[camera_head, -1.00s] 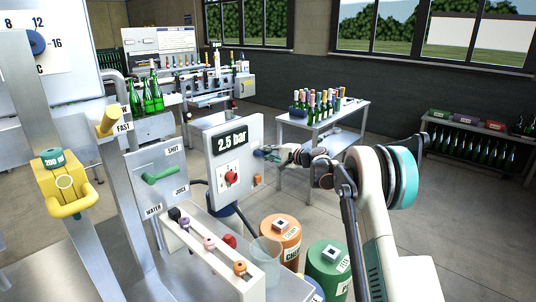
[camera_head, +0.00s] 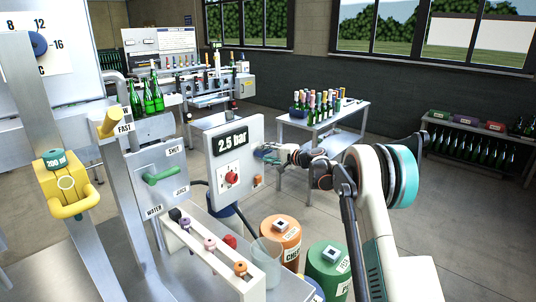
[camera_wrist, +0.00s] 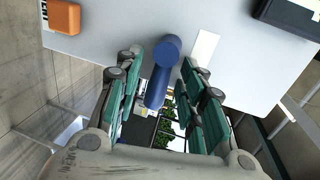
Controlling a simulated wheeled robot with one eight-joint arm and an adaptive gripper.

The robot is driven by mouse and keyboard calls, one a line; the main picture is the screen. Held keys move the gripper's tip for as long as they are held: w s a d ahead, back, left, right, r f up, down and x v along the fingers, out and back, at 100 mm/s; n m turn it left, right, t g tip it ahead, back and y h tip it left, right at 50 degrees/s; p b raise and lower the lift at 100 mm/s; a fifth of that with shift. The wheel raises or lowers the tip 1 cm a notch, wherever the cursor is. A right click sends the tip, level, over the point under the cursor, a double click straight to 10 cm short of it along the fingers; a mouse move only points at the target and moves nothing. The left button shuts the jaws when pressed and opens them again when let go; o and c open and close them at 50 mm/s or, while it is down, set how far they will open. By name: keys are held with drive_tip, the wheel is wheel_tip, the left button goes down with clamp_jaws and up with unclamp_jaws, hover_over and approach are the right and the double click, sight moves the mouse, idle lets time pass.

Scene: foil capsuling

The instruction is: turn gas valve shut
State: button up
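The gas valve appears to be the blue lever (camera_wrist: 157,85) on the grey panel (camera_wrist: 115,25) in the wrist view. It has a round hub at its upper end, and its arm slants down and slightly left. My gripper (camera_wrist: 160,60) is open, with a green-padded finger on each side of the lever; I see gaps and cannot confirm contact. In the head view my gripper (camera_head: 269,154) is at the right edge of the panel (camera_head: 247,130) that reads 2.5 bar. The lever is mostly hidden there.
An orange block (camera_wrist: 63,17) and a dark box (camera_wrist: 288,18) are on the panel. In the head view, a red knob (camera_head: 232,177) is on its front and a green lever (camera_head: 163,174) is to the left. Orange (camera_head: 279,236) and green (camera_head: 328,268) drums stand below. A bottle table (camera_head: 345,112) is behind.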

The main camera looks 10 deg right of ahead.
drive_tip(key=shift+d, duration=0.2)
drive_tip(key=shift+s+d+r, duration=0.1)
drive_tip(key=shift+s+d, duration=0.1)
drive_tip(key=shift+s, duration=0.05)
drive_tip(key=v, duration=1.1)
drive_tip(key=s+a+r+n+g+h, duration=0.1)
drive_tip(key=s+a+r+n, duration=0.2)
drive_tip(key=s, duration=0.6)
drive_tip(key=s+a+r+n+g+h, duration=0.1)
drive_tip(key=s+a+r+g+h, duration=0.15)
drive_tip(key=s+a, duration=0.4)
drive_tip(key=s+a+r+n+g, duration=0.1)
drive_tip(key=s+a+r+n, duration=0.2)
drive_tip(key=s, duration=0.7)
drive_tip(key=s+d+f+n+h, duration=0.1)
drive_tip(key=s+f+h, duration=0.1)
drive_tip(key=s, duration=1.2)
drive_tip(key=s+d+f+n+g+h, duration=0.1)
drive_tip(key=s+f, duration=0.4)
drive_tip(key=s, duration=0.8)
drive_tip(key=d+n+h, duration=0.1)
drive_tip(key=h, duration=0.1)
drive_tip(key=shift+s+d+n+h, duration=0.2)
drive_tip(key=shift+s+n+h, duration=0.1)
drive_tip(key=shift+s+h, duration=0.1)
